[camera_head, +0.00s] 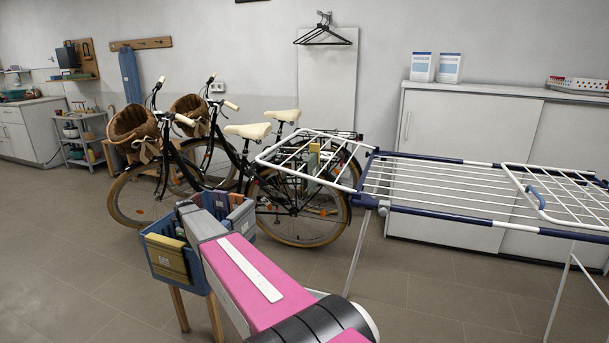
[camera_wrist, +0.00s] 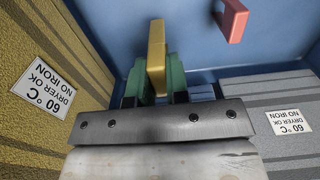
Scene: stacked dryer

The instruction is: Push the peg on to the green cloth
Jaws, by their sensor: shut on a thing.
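In the wrist view my gripper (camera_wrist: 158,85) is shut on a yellow peg (camera_wrist: 157,45). In the head view my arm reaches over a blue crate (camera_head: 165,255) on wooden legs, and my gripper is hidden there.
A yellow cloth (camera_wrist: 50,70) and a grey cloth (camera_wrist: 285,110), both labelled, flank my gripper closely. A white and blue drying rack (camera_head: 430,185) stands at the right. Two bicycles (camera_head: 235,175) stand behind the crate. The floor at the left is clear.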

